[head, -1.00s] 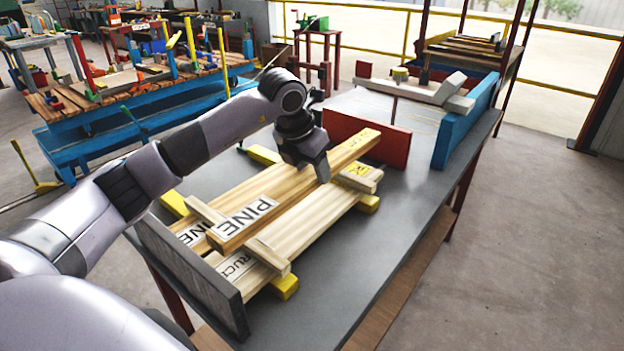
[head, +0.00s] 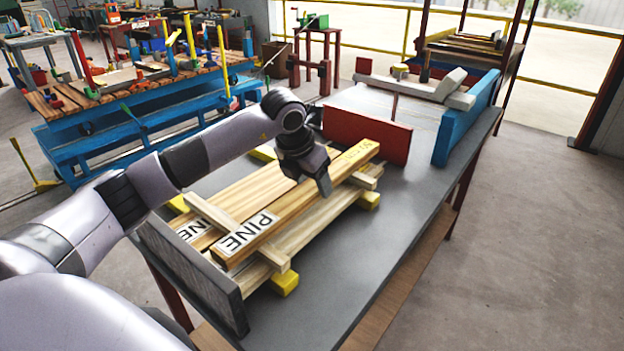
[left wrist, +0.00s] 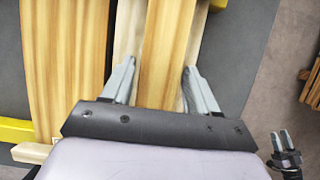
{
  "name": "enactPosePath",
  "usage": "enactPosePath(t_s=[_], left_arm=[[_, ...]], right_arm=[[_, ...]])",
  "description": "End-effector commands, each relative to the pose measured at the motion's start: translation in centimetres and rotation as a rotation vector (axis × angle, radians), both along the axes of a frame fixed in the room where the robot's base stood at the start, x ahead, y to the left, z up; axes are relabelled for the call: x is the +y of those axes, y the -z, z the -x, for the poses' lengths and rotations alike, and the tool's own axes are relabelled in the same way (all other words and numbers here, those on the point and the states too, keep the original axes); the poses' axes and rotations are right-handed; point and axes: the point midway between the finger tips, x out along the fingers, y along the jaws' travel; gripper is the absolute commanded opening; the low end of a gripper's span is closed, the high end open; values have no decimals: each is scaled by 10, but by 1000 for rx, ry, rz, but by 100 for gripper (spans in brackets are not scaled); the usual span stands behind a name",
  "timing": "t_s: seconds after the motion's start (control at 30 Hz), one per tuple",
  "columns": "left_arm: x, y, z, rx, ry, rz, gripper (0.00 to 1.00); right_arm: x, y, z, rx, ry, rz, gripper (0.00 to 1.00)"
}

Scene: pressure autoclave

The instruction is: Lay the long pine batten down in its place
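The long pine batten (head: 283,217), with a white PINE label at its near end, is between the fingers of my left gripper (head: 325,187). In the left wrist view the batten (left wrist: 170,40) runs between the two grey fingers of the gripper (left wrist: 160,72). It is above the lower boards and crosses the near pale cross stick (head: 225,222) and the far one (head: 362,179). I cannot tell whether it touches them. Below lie another pine board (head: 235,197) at left and a pale board (head: 312,217) at right. My right gripper (left wrist: 284,142) shows small in the left wrist view.
Yellow bearers (head: 285,284) lie under the stack. A grey upright board (head: 192,270) stands at its near end and a red one (head: 370,137) at its far end. A blue upright board (head: 465,120) stands farther back. The grey table top (head: 375,245) is clear at right.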

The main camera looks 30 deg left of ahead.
Motion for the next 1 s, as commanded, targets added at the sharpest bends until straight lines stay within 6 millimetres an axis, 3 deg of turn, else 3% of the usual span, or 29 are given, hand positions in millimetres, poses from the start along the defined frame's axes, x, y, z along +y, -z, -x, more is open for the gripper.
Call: enactPosePath(t_s=[0.33, 0.47, 1.0], left_arm=[[0, -2, 0, -1, 0, 0, 73], [0, -12, 0, -2, 0, 0, 73], [3, -109, 39, -5, -1, 1, 73]], right_arm=[[1, -1, 0, 1, -1, 0, 43], [0, -6, 1, 3, -3, 2, 43], [-2, -1, 2, 7, -1, 7, 43]])
